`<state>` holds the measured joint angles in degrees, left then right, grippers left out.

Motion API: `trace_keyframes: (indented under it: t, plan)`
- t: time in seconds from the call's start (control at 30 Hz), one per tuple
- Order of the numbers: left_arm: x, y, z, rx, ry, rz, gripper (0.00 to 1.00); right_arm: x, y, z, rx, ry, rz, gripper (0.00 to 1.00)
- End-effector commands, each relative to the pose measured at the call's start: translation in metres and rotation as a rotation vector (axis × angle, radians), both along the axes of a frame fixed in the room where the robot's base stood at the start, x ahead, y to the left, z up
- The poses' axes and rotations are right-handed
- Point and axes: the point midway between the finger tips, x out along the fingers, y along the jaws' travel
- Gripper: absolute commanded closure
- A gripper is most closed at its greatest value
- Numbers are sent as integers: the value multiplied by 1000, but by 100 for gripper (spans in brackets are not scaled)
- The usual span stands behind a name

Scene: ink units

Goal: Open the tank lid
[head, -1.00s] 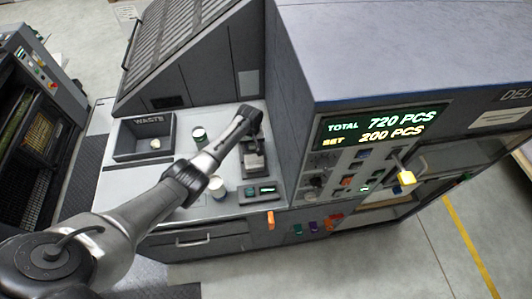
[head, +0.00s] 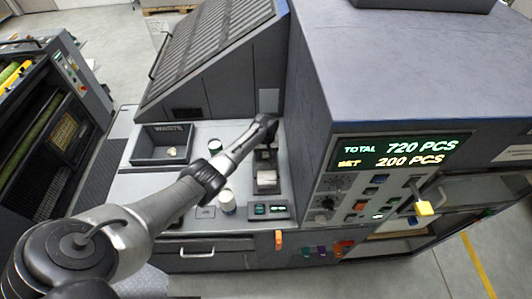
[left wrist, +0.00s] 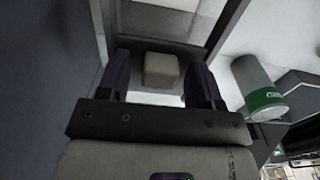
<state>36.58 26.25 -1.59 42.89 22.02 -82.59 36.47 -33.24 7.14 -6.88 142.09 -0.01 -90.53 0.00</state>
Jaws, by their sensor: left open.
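My left gripper (left wrist: 160,84) is open, its two dark fingers pointing at a pale block-like piece (left wrist: 161,69) that shows between them. I cannot tell whether the fingers touch it or whether it belongs to the tank lid. In the head view my left arm reaches over the bench to a small grey unit (head: 268,185); the fingers there are hidden by the wrist. No part is clearly recognisable as the tank lid. My right gripper is not in view.
A green-labelled can (left wrist: 264,98) stands beside the gripper. On the bench (head: 130,187) are another can (head: 228,205), a small display (head: 269,210) and a WASTE bin (head: 150,151). The tall machine with a lit panel (head: 400,153) stands close on the right.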

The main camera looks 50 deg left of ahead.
Motion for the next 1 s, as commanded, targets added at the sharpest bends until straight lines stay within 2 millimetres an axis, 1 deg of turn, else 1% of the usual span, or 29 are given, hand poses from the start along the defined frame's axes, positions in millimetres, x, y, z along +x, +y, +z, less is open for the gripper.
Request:
trace_keyframes:
  t: [0.17,0.27,0.37,0.5,0.7,0.8,1.0]
  plan:
    - [0,0,4,0,0,0,40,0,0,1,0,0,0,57]
    - [0,0,15,1,-2,-1,40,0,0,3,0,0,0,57]
    - [0,1,32,3,-3,-2,40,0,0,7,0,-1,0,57]
    - [0,0,61,2,-4,-1,40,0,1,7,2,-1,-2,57]
    - [1,1,97,1,-4,0,40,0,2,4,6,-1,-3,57]
    - [0,1,112,0,-3,1,40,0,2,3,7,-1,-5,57]
    - [0,0,131,0,0,0,40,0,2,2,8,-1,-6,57]
